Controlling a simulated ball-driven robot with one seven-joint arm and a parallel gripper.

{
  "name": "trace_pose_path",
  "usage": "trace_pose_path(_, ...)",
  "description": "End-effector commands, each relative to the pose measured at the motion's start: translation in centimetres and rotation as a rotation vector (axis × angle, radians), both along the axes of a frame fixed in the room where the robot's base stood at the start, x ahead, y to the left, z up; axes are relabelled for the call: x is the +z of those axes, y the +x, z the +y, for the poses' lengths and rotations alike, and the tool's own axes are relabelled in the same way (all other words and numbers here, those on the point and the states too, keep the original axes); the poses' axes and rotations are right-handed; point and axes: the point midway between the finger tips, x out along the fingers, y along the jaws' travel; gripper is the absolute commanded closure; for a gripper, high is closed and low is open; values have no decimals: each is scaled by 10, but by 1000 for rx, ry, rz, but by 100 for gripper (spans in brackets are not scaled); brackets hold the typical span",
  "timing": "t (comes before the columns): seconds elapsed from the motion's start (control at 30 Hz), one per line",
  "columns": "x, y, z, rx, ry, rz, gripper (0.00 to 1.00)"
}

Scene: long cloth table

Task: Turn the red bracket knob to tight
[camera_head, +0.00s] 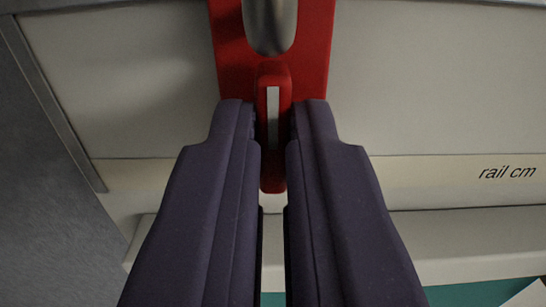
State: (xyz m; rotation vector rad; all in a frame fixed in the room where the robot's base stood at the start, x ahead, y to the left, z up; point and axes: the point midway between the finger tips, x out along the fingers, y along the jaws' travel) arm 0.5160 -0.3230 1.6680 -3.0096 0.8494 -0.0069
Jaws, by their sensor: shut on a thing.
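The red bracket (318,50) stands at the top middle of the view, with a grey metal rounded part (270,22) set in its front. Below that part is the red knob (272,180), an upright narrow bar with a pale stripe down its middle. My gripper (272,122) has its two dark purple fingers on the left and right sides of the knob and is shut on it. The fingertips hide the knob's sides. I see no tight mark here.
A pale rail strip (430,170) labelled "rail cm" runs across behind the fingers. A grey surface (50,200) fills the left edge. A green surface (465,294) and a white paper corner (528,296) show at the lower right.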

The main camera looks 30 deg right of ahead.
Motion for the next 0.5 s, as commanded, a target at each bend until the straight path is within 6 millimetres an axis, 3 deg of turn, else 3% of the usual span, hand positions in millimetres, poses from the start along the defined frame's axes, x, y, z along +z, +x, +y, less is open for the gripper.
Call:
trace_pose_path(0.27, -1, 0, 0, 0, 2, 0, 100)
trace_pose_path(0.33, -1, 0, 0, 0, 2, 0, 80)
trace_pose_path(0.5, 0, 0, 0, 0, 1, 0, 79)
